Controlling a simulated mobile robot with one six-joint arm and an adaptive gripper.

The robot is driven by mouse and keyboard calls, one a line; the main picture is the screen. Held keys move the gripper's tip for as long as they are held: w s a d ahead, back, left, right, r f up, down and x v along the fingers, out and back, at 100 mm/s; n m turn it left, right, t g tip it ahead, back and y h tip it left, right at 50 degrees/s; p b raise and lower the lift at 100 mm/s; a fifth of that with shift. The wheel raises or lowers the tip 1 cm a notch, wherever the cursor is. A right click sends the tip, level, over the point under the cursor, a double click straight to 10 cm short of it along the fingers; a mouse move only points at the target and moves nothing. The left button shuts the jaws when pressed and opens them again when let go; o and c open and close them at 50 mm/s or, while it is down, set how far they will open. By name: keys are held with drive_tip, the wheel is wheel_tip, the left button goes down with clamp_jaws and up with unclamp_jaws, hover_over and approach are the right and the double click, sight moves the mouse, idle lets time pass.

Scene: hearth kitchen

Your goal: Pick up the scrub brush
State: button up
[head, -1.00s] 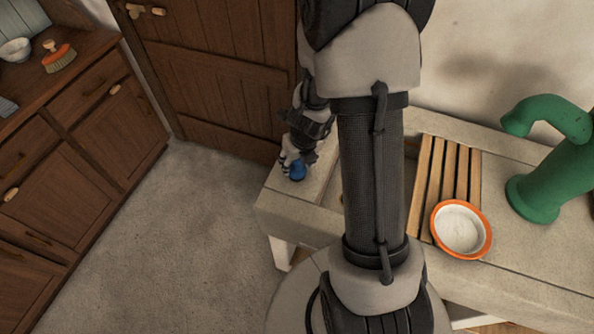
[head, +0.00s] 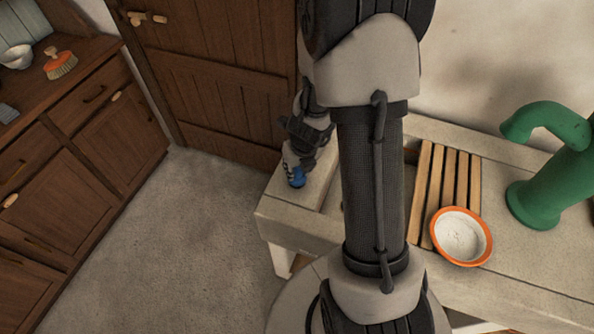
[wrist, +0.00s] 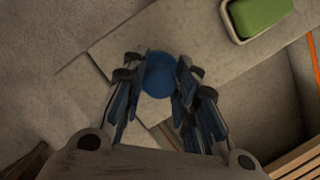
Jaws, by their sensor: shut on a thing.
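My gripper (wrist: 158,95) is shut on a small round blue thing (wrist: 158,75) at the near left end of the stone counter. The blue thing also shows below the fingers in the head view (head: 298,179). Only its rounded top shows clearly between the fingers; its lower part is hidden, so I cannot tell whether it is the scrub brush. Another brush (head: 60,64), with an orange top and pale bristles, lies on the wooden cabinet at the left, far from my gripper.
The stone counter (head: 280,212) carries a wooden slatted rack (head: 424,190), an orange-rimmed bowl (head: 461,238) and a green pump-like spout (head: 532,205). A green block in a dish (wrist: 262,12) lies near my gripper. A white bowl (head: 16,57) stands on the cabinet. The floor between is clear.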

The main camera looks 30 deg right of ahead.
drive_tip(key=shift+r, duration=0.2)
wheel_tip(320, 180, up, 20)
drive_tip(key=p, duration=1.9)
drive_tip(key=shift+f+p, duration=0.2)
drive_tip(key=shift+p, duration=0.15)
drive_tip(key=o, duration=0.5)
drive_tip(key=c, duration=0.4)
